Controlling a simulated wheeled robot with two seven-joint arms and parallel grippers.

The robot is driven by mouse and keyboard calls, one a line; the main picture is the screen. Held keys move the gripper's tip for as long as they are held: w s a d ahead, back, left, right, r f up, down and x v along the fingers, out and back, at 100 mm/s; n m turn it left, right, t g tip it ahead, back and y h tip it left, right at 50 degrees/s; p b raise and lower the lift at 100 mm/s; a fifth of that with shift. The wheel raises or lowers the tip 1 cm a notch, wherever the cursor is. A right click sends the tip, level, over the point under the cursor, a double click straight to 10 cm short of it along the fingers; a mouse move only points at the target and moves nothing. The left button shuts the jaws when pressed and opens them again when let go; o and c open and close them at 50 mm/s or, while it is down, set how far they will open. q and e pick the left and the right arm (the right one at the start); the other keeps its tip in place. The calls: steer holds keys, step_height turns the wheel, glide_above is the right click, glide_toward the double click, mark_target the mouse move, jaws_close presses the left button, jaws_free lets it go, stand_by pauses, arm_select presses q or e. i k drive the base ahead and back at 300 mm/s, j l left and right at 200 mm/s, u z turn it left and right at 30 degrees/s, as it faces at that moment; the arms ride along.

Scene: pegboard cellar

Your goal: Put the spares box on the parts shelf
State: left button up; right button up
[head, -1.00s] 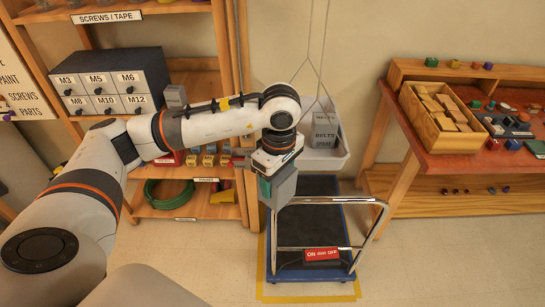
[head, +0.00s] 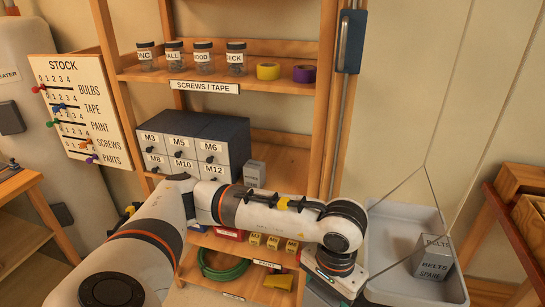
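A grey box (head: 434,262) marked "BELTS" and "SPARE" sits tilted in a pale hanging tray (head: 385,285) at the right of the head view. The wooden shelf unit (head: 328,110) stands left of it; its top board is labelled "SCREWS / TAPE", and a lower label (head: 267,265) is too small to read surely. My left arm reaches across the front of the shelves. My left gripper (head: 325,291) is at the bottom edge, left of the tray and apart from the box; its fingertips are cut off. My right gripper is not in view.
A dark drawer cabinet (head: 193,140) and a small grey box (head: 254,173) stand on the middle shelf. Yellow bins (head: 272,243), a green hose (head: 222,265) and a yellow item are lower down. Jars and tape rolls (head: 268,71) fill the top shelf. The tray's cords run up at right.

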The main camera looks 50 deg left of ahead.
mark_target(287, 186)
steer(key=i+j, duration=0.15)
steer(key=j, duration=0.25)
steer(key=i+j, duration=0.2)
steer(key=j, duration=0.15)
steer(key=i+j+u, duration=0.1)
steer(key=j, duration=0.3)
steer(key=i+j, duration=0.25)
steer(key=j+u, duration=0.05)
steer(key=j, duration=0.05)
